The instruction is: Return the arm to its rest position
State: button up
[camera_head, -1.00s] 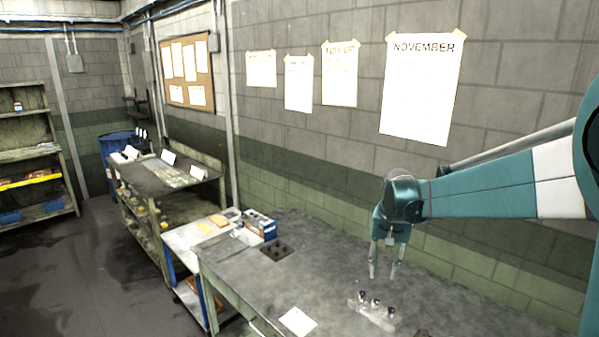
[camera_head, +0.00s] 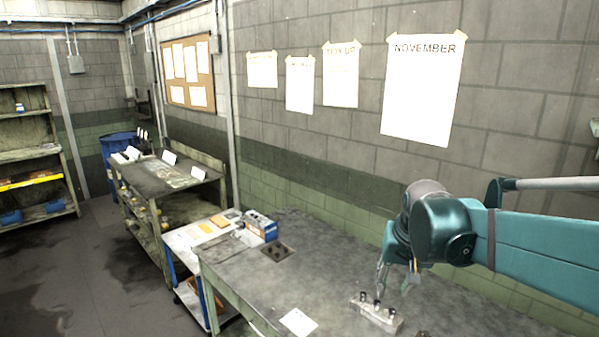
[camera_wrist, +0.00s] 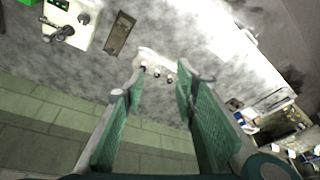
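My gripper (camera_head: 396,281) hangs from my teal arm over the right part of the workbench, close to the wall. In the wrist view my gripper (camera_wrist: 158,88) has its two green-padded fingers spread apart, with nothing between them. A metal block (camera_head: 376,314) with several dark-topped bolts stands on the bench, in front of and below the fingers in the head view. The same block (camera_wrist: 158,62) shows beyond the fingertips in the wrist view, apart from them.
The grey workbench (camera_head: 330,262) carries a dark plate with holes (camera_head: 277,252) and a white sheet (camera_head: 298,321). The brick wall with the November poster (camera_head: 422,90) rises behind. The bench middle is clear.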

jog(key=s+a+f+n+t, duration=0.1)
jog(key=s, duration=0.8)
jog(key=s+a+f+n+t, duration=0.1)
jog(key=s+t, duration=0.1)
jog(key=s, duration=0.7)
jog(key=shift+s+f+t, duration=0.3)
jog(key=shift+f, duration=0.1)
jog(key=shift+w+a+n, duration=0.1)
jog(key=shift+n, duration=0.2)
dwell(2.3)
